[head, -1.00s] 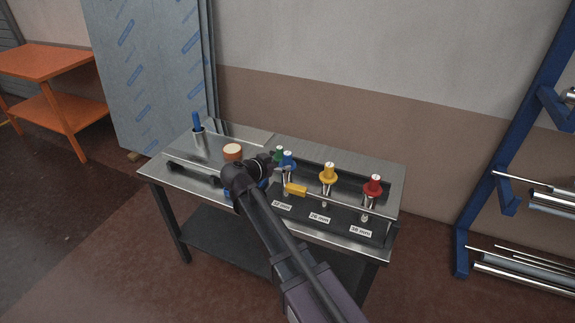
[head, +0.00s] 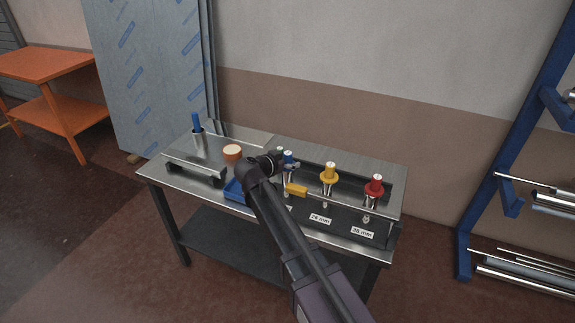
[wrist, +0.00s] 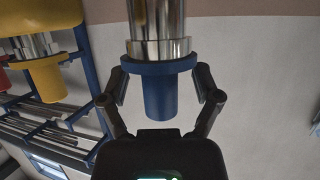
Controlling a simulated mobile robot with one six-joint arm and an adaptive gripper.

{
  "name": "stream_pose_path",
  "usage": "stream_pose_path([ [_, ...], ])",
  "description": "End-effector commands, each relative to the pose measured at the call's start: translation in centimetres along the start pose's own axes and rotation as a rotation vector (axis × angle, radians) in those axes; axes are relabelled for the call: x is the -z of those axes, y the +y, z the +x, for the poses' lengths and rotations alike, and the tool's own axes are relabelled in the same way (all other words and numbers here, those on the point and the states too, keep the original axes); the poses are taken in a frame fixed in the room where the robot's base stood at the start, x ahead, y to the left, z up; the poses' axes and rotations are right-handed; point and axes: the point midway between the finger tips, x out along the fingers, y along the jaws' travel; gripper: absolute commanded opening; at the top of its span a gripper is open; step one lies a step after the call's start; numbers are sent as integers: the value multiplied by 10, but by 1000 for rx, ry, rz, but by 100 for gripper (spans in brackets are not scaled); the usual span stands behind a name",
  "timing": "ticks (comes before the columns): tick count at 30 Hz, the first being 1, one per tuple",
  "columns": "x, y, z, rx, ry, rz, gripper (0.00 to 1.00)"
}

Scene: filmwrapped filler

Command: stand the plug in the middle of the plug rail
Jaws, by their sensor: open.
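A blue plug with a steel body stands at the left end of the row in the head view (head: 289,154), partly hidden by my arm. In the wrist view the blue plug (wrist: 160,95) shows its blue collar and grip between my fingers. My gripper (wrist: 161,85) is open, one finger on each side of the plug, with gaps showing; contact cannot be made out. In the head view my gripper (head: 287,165) is small and partly hidden. A yellow plug (head: 329,172) and a red plug (head: 374,186) stand upright to the right on the dark rack (head: 345,235).
A steel rail-like bar (head: 195,172) lies at the table's left front.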

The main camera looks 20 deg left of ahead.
Motion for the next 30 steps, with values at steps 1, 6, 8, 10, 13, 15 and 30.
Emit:
stream_pose_path([
  [1, 0, 0, 0, 0, 0, 0, 81],
  [6, 0, 0, 0, 0, 0, 0, 81],
  [8, 0, 0, 0, 0, 0, 0, 81],
  [10, 0, 0, 0, 0, 0, 0, 81],
  [13, 0, 0, 0, 0, 0, 0, 76],
  [15, 0, 0, 0, 0, 0, 0, 55],
  [30, 0, 0, 0, -1, 0, 0, 0],
])
